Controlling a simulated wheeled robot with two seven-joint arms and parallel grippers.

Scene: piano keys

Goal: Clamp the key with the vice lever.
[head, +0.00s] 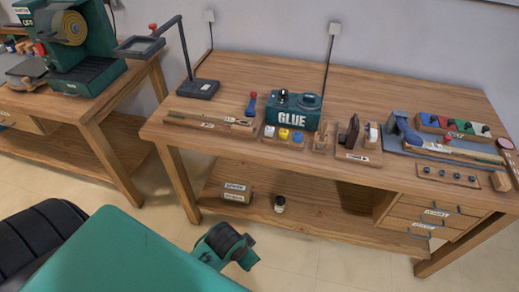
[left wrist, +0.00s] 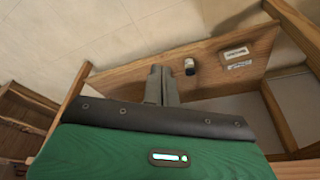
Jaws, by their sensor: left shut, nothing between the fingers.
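A blue vice (head: 403,130) stands on a grey base at the right of the workbench, in the head view. A long wooden piano key (head: 455,151) lies along this base, extending right from the vice. The lever and the jaw gap are too small to make out. Another wooden key (head: 210,121) lies at the bench's left front. My left gripper (left wrist: 161,84) is shut and empty in the left wrist view, low in front of the bench and well away from the vice. My right gripper is not in view.
The workbench (head: 260,80) carries a magnifier lamp (head: 203,88), a glue pot (head: 293,110), small colored blocks and a colored rack (head: 455,127). A jar (head: 279,204) and labelled boxes (head: 236,191) sit on the lower shelf. A green machine (head: 75,45) stands left.

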